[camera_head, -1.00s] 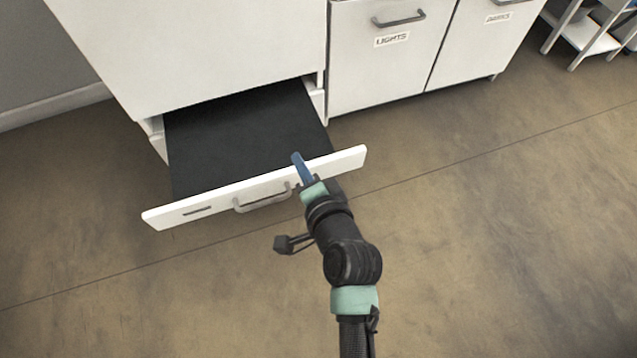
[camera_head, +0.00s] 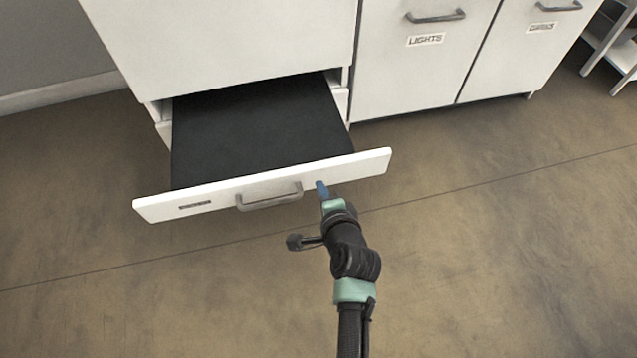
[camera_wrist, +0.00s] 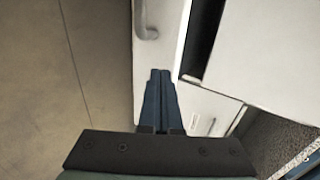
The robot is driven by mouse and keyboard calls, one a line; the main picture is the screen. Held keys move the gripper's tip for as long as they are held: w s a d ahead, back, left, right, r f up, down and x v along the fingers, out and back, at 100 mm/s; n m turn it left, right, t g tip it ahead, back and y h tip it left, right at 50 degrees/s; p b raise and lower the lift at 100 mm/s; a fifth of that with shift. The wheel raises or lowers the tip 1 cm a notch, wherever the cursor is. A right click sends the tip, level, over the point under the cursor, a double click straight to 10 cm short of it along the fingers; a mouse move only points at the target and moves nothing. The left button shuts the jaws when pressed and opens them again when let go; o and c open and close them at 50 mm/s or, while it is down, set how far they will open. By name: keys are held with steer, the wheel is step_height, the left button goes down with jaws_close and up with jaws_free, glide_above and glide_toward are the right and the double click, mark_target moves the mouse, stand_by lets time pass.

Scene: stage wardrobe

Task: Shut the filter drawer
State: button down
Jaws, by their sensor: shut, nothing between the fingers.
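The filter drawer (camera_head: 360,167) is pulled well out of the white cabinet, low near the floor. Its inside is dark and looks empty. Its white front has a grey bar handle (camera_head: 270,197) and a small label slot at the left. My gripper (camera_head: 321,186) is shut and empty, its blue fingers at the drawer front just right of the handle. In the wrist view the shut fingers (camera_wrist: 160,76) point along the white drawer front (camera_wrist: 168,40), with the handle (camera_wrist: 146,22) up and to the left. Whether the fingertips touch the front I cannot tell.
The white cabinet body (camera_head: 220,45) stands above the drawer. To its right are white doors with handles, one labelled LIGHTS (camera_head: 425,40). A white shelf unit (camera_head: 618,50) stands at the far right. The brown floor (camera_head: 480,250) in front is clear.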

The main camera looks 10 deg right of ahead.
mark_target(315, 171)
steer(key=shift+w+r+b, duration=0.1)
steer(key=shift+w+b, duration=0.5)
steer(key=shift+w, duration=1.05)
